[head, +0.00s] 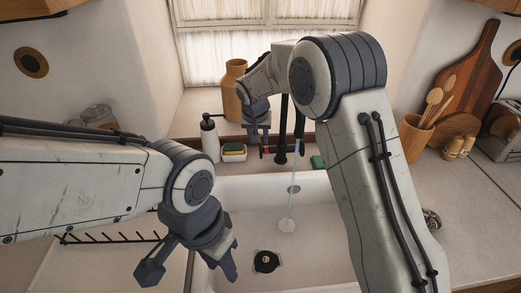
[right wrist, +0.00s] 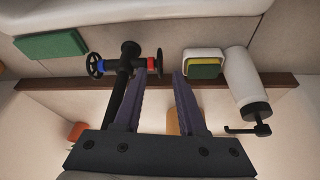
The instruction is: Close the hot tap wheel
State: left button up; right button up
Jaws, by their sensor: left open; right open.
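The black tap (head: 281,150) stands behind the sink, with a thin stream of water (head: 291,195) falling into the basin. Its hot wheel (right wrist: 160,62), beside a red collar (right wrist: 151,64), faces my right gripper (head: 258,134). The gripper is open and empty, just above and behind the wheel in the head view. In the right wrist view the wheel appears between its two fingertips (right wrist: 159,75); contact is not visible. The cold wheel (right wrist: 94,65) has a blue collar. My left gripper (head: 190,268) is open and empty over the sink's left edge.
A soap dispenser (head: 209,138) and a sponge holder (head: 233,154) stand left of the tap. A brown vase (head: 233,90) is behind. A green sponge (head: 318,162) lies to the right. The sink basin (head: 325,225) holds a black drain piece (head: 266,261).

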aim_at(261, 153)
jog(key=p+x, duration=0.1)
jog(key=x, duration=0.2)
jog(key=p+x, duration=0.1)
jog(key=x, duration=0.2)
jog(key=p+x, duration=0.1)
jog(key=x, duration=0.2)
jog(key=shift+w+d+f, duration=0.15)
jog(key=shift+w+f, duration=0.05)
jog(key=shift+w, duration=0.35)
jog(key=shift+w+f, duration=0.2)
jog(key=shift+f, duration=0.45)
grip_shut()
